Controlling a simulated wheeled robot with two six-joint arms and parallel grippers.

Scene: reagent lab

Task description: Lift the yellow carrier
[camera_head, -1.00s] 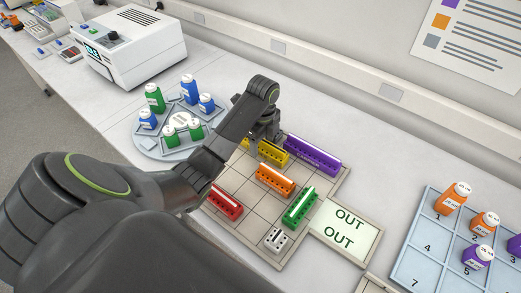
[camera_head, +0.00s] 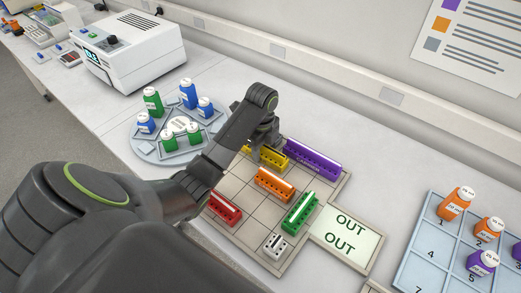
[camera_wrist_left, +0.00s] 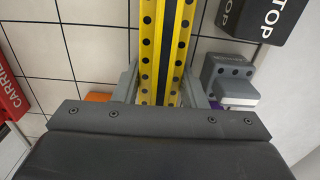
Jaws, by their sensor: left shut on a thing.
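The yellow carrier (camera_head: 273,156) is a long holed bar at the back of the gridded board, left of the purple carrier. In the left wrist view the yellow carrier (camera_wrist_left: 166,45) runs between the fingers of my left gripper (camera_wrist_left: 166,85), which is shut on it. In the head view my left gripper (camera_head: 262,142) comes down on the carrier from above and partly hides it. I cannot tell whether the carrier is clear of the board. My right gripper is not in view.
The board (camera_head: 257,216) also holds purple (camera_head: 312,158), orange (camera_head: 275,184), green (camera_head: 300,212) and red (camera_head: 224,208) carriers and a small white piece (camera_head: 275,245). A plate reading OUT (camera_head: 345,235) adjoins it. A bottle carousel (camera_head: 144,149) stands left, a numbered tray (camera_head: 420,250) right.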

